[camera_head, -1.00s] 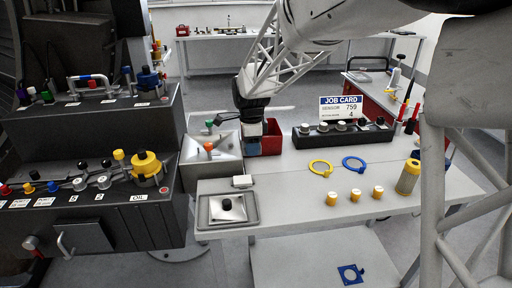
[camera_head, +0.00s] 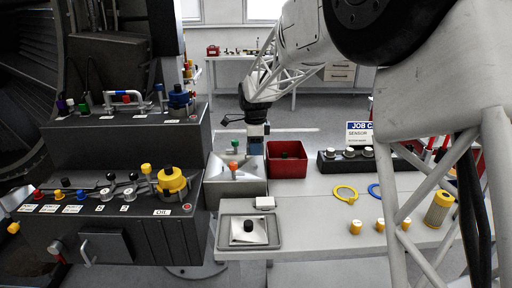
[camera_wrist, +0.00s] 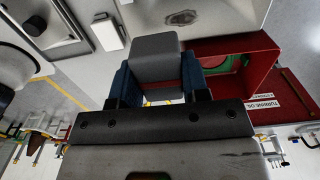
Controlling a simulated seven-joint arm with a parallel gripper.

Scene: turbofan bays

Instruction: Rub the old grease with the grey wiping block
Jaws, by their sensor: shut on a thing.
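The grey wiping block (camera_wrist: 157,58) is held between the blue fingers of my gripper (camera_wrist: 156,82) in the wrist view. In the head view my gripper (camera_head: 254,144) points down, above the table's back edge, between the sloped grey metal tray (camera_head: 222,190) and the red bin (camera_head: 287,168). The block appears clear of both, partly lost against the tray behind it.
The dark console (camera_head: 105,222) with knobs and levers stands left. A yellow ring (camera_head: 345,193) and yellow-capped cylinders (camera_head: 355,227) lie right.

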